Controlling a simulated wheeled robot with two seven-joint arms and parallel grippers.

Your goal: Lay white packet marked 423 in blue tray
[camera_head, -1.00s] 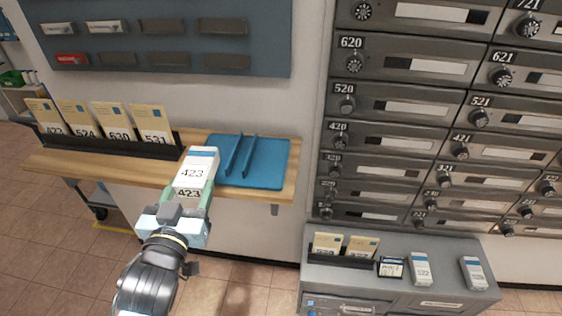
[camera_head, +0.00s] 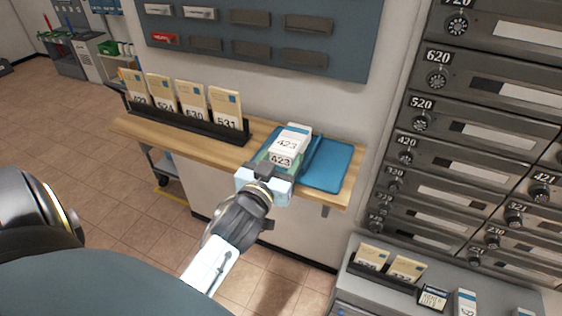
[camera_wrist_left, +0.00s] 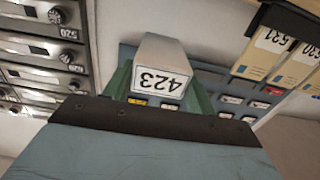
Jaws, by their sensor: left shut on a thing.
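In the left wrist view, the packet (camera_wrist_left: 162,82) sits between the fingers. The blue tray (camera_head: 335,166) lies on the wooden shelf, with raised dividers. In the head view the packet overlaps the tray's left part; I cannot tell whether it touches the tray. My right gripper is not in view.
A black rack (camera_head: 190,122) of tan envelopes stands left of the tray on the wooden shelf (camera_head: 140,127). Grey numbered mailboxes (camera_head: 455,130) rise at the right. A grey cabinet (camera_head: 385,290) with envelopes and packets stands below them. The tray's right part is clear.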

